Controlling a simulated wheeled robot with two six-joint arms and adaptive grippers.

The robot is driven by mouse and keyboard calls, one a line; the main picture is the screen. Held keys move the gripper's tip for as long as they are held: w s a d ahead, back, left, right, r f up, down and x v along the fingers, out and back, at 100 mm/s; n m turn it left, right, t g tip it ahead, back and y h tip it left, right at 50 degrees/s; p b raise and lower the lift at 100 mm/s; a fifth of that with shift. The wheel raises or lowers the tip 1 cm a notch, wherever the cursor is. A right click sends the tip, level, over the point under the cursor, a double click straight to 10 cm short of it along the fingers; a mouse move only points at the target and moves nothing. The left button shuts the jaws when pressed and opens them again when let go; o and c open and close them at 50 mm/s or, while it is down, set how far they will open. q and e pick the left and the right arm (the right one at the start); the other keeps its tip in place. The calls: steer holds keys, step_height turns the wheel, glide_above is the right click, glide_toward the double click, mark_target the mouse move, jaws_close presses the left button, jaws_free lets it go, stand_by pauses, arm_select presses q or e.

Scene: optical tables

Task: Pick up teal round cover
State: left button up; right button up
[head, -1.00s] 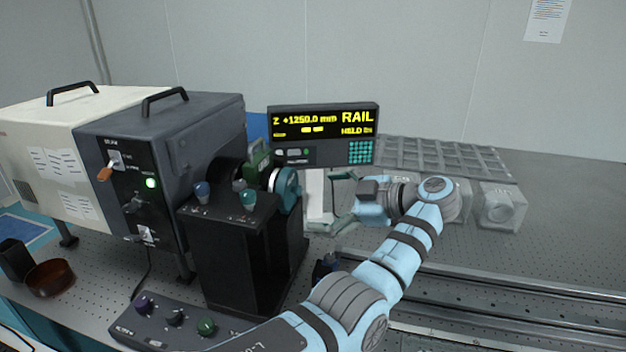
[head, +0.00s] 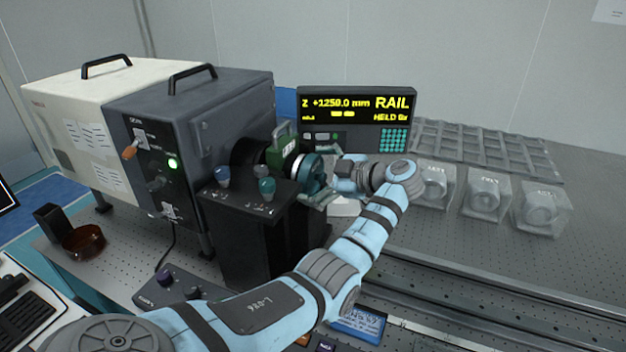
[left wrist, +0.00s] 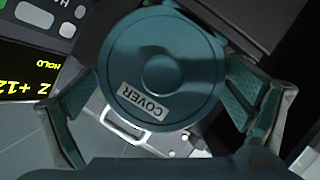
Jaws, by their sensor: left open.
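The teal round cover (head: 311,173) sits on the front of the green-topped optical unit above the black stand. In the left wrist view it is a large teal disc (left wrist: 165,62) with a central knob and a label reading COVER. My left gripper (head: 322,176) is open, with its fingers reaching toward the cover from the right. In the left wrist view its fingers stand on either side of the disc, and the right finger is very close to the rim; I cannot tell if it touches. My right gripper is not in view.
The black stand (head: 262,235) has blue and teal knobs on top. The RAIL display (head: 355,105) stands behind the cover. Clear boxed parts (head: 486,193) stand at the right, and rails run along the front right. A brown dish (head: 84,241) is at the left.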

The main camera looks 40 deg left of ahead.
arm_select(q)
steer(key=shift+s+a+f, duration=0.1)
steer(key=shift+s+a, duration=0.1)
steer(key=shift+a, duration=0.2)
steer(key=c, duration=1.1)
